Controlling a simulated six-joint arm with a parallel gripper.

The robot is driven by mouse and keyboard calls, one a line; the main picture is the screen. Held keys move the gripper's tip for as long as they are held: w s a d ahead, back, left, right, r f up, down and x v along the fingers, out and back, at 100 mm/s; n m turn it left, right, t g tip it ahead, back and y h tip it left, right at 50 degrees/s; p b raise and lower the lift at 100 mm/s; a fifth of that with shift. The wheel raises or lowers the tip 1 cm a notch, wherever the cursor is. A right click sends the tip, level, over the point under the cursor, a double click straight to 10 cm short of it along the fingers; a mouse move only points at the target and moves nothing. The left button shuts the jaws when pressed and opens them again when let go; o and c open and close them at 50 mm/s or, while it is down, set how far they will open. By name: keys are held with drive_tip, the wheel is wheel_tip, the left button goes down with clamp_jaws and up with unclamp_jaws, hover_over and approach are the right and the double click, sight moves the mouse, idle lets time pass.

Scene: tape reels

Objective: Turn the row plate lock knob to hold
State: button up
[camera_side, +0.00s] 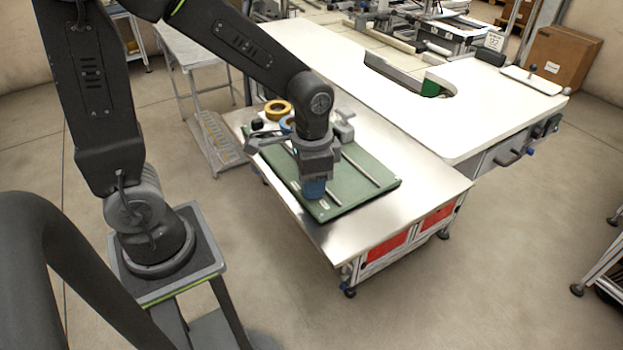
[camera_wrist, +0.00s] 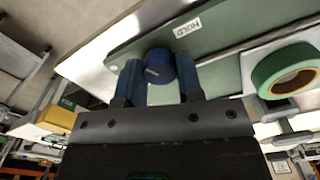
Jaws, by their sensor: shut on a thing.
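The blue lock knob (camera_wrist: 160,64) sits on the green row plate (camera_wrist: 130,42) in the wrist view. A short pale mark shows on the knob. A white label reading HOLD (camera_wrist: 187,28) is on the plate beside it. My gripper (camera_side: 315,188) points down at the near corner of the green plate (camera_side: 352,192) in the side view. Its two blue fingers stand on either side of the knob, shut on it. In the side view the gripper hides the knob.
A green tape reel (camera_wrist: 287,70) shows at right in the wrist view. A yellow reel (camera_side: 278,108) and a blue reel (camera_side: 287,123) are behind my gripper. Two metal rails cross the plate. The steel table (camera_side: 430,187) is bare to the right.

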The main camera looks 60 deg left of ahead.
drive_tip(key=m, duration=0.4)
drive_tip(key=shift+m, duration=0.4)
idle(0.4)
drive_tip(key=o, duration=0.9)
wheel_tip(320, 180, up, 14)
drive_tip(key=shift+f, duration=0.1)
drive_tip(key=shift+s+a+f+n+t, duration=0.15)
drive_tip(key=shift+s+a+n+t, duration=0.1)
drive_tip(key=shift+s+n+t, duration=0.95)
drive_tip(key=shift+s+a+f+n+t, duration=0.1)
drive_tip(key=shift+s+a+n+t, duration=0.15)
drive_tip(key=shift+s+n+t, duration=0.9)
drive_tip(key=shift+s+a+f+n+t, duration=0.2)
drive_tip(key=shift+s+n+t, duration=0.25)
drive_tip(key=shift+s+n, duration=1.45)
